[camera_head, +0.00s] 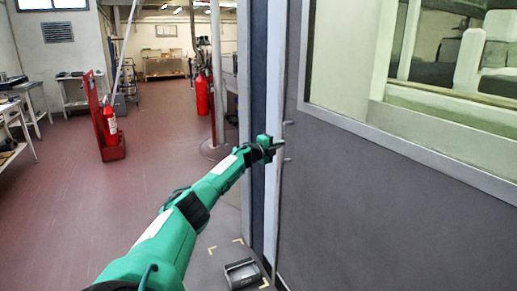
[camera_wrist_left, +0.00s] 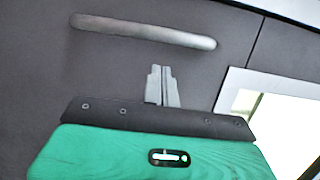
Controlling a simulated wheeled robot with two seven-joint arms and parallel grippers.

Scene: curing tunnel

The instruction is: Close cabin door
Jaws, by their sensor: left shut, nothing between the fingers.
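The cabin door (camera_head: 370,215) is a dark grey panel with a light-framed window, filling the right of the head view. Its light vertical edge (camera_head: 274,200) stands beside a dark post; I cannot tell whether a gap lies between them. A metal bar handle (camera_wrist_left: 143,31) shows on the grey panel in the left wrist view. In the head view only small parts of the handle (camera_head: 288,123) show near the edge. My left gripper (camera_head: 280,146) is shut and empty at the door's edge, beside the handle. Its fingertips (camera_wrist_left: 162,72) appear below the bar; contact cannot be told. My right gripper is out of view.
A grey tray (camera_head: 242,273) lies on the floor by the door's foot, near yellow corner marks. A red stand with an extinguisher (camera_head: 111,120) and another red extinguisher (camera_head: 202,95) stand farther back. The reddish floor (camera_head: 80,220) at left is clear.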

